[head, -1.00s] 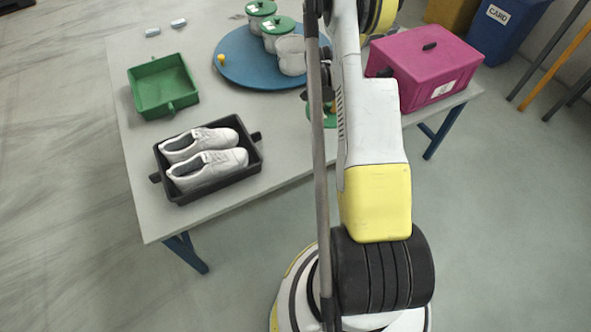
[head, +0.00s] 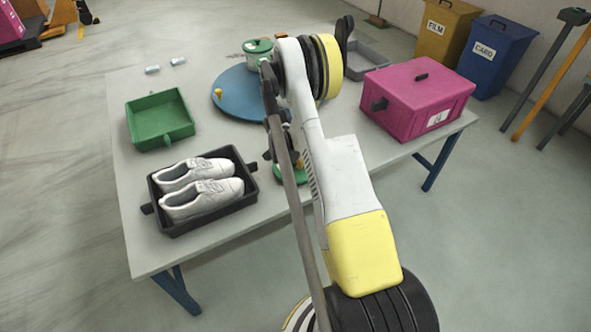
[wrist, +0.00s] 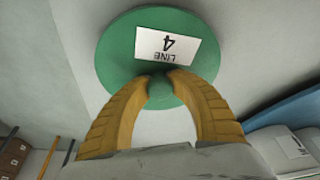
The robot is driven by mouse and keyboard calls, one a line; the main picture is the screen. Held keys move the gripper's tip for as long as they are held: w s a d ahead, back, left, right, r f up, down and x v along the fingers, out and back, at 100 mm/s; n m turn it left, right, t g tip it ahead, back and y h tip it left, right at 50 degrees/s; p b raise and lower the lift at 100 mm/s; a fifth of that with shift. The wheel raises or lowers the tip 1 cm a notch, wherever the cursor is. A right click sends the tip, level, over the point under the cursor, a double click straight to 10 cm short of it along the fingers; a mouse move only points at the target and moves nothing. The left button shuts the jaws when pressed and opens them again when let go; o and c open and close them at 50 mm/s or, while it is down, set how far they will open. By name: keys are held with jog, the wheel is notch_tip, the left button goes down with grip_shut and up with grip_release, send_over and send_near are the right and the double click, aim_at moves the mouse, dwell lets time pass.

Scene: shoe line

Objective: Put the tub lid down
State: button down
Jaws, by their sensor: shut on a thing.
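My gripper (wrist: 160,92) is shut on the round knob of a green tub lid (wrist: 118,50). A white label reading "LINE 4" lies on the lid. In the head view the lid (head: 291,177) shows partly behind my arm, near the table's front edge. I cannot tell whether it touches the table (head: 115,190). My arm hides the rest of the turntable.
A black tray (head: 243,198) with white shoes (head: 203,198) and a green tray (head: 160,118) are at the left. A pink box (head: 415,95) stands at the right, with a grey tray (head: 372,62) behind it. Bare tabletop lies between shoe tray and turntable.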

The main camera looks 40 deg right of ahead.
notch_tip(320, 180, down, 3)
jog(key=shift+b, duration=0.6)
jog(key=shift+r, duration=0.15)
jog(key=c, duration=1.2)
grip_release()
jog(key=shift+o, duration=0.2)
